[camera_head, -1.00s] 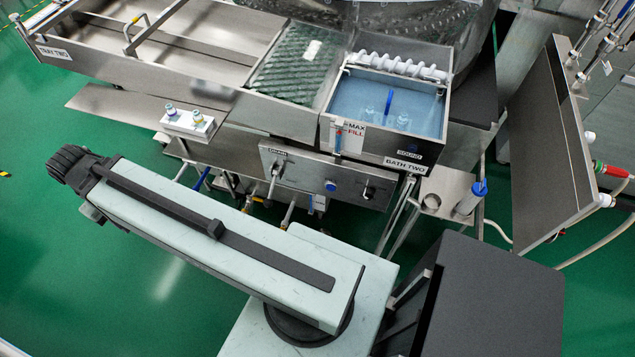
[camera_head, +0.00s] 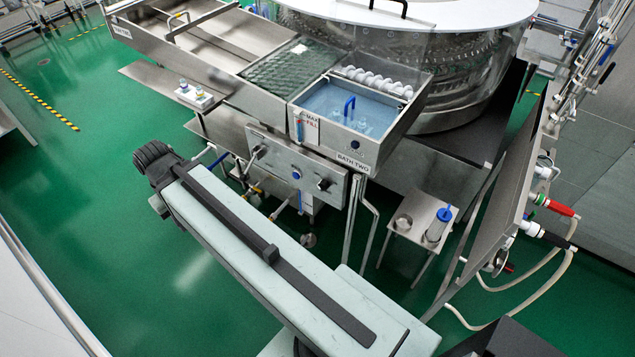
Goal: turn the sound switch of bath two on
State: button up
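Bath two (camera_head: 306,124) is a steel tank of blue water in the upper middle, with a "BATH TWO" label (camera_head: 352,163) on its front. A small dark blue round knob (camera_head: 355,146) sits on the front wall just above that label, where the "SOUND" lettering showed earlier. Its setting is too small to tell. My arm (camera_head: 260,245) runs diagonally across the lower middle, its black ribbed joint (camera_head: 153,156) left of the bath and apart from it. No gripper fingers can be made out.
A control panel (camera_head: 275,160) below the bath carries a blue button (camera_head: 297,173) and a dark knob (camera_head: 323,185). A small steel stand (camera_head: 405,232) holds a blue-capped cylinder. A tilted steel panel with hoses (camera_head: 515,185) stands at right. Green floor is open at left.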

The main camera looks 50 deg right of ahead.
aim_at(323, 185)
jog(key=k, duration=0.3)
jog(key=u, duration=0.55)
jog(key=i, duration=1.5)
jog(key=z, duration=2.6)
